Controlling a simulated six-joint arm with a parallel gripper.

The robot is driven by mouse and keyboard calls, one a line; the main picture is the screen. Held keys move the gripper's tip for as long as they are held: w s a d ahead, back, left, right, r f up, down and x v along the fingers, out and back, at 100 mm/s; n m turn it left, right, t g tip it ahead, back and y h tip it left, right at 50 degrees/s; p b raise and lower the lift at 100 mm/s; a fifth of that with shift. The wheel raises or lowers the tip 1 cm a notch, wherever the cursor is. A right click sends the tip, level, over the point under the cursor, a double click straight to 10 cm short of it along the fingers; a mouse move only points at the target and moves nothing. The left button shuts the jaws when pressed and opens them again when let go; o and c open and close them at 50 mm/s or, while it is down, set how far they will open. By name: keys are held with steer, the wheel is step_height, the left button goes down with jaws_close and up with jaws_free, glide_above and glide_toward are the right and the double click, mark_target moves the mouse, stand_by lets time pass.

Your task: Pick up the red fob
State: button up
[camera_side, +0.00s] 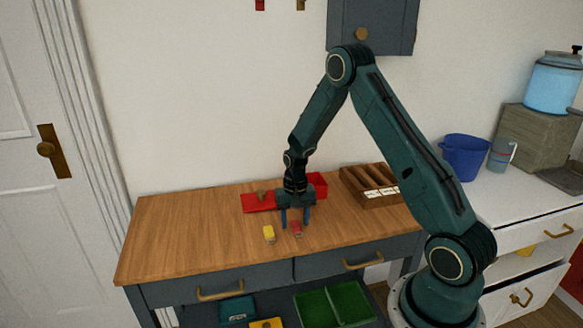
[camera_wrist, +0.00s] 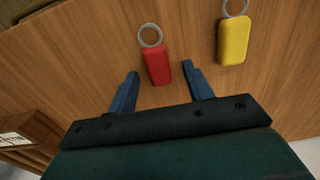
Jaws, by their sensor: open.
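The red fob (camera_wrist: 158,66) lies flat on the wooden tabletop, with its metal ring (camera_wrist: 150,35) at the far end in the wrist view. In the side view the red fob (camera_side: 297,230) is near the front of the table, beside the yellow fob (camera_side: 269,233). My gripper (camera_side: 295,224) points down over the table near the red fob. In the wrist view its blue fingers (camera_wrist: 161,68) are apart, with the near end of the red fob showing in the gap between them. Nothing is held. The yellow fob (camera_wrist: 233,40) lies to the right there, outside the fingers.
A red tray (camera_side: 262,203) and a wooden compartment box (camera_side: 371,199) stand toward the back of the table (camera_side: 180,236). The table's left part is clear. A blue bucket (camera_side: 464,157) stands on the white counter at right.

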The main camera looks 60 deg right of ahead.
mark_target(295, 222)
steer(key=shift+c, duration=0.2)
steer(key=c, duration=1)
steer(key=shift+r, duration=0.2)
step_height(295, 222, up, 20)
steer(key=shift+f, duration=0.15)
steer(key=shift+a, duration=0.1)
stand_by(0.4)
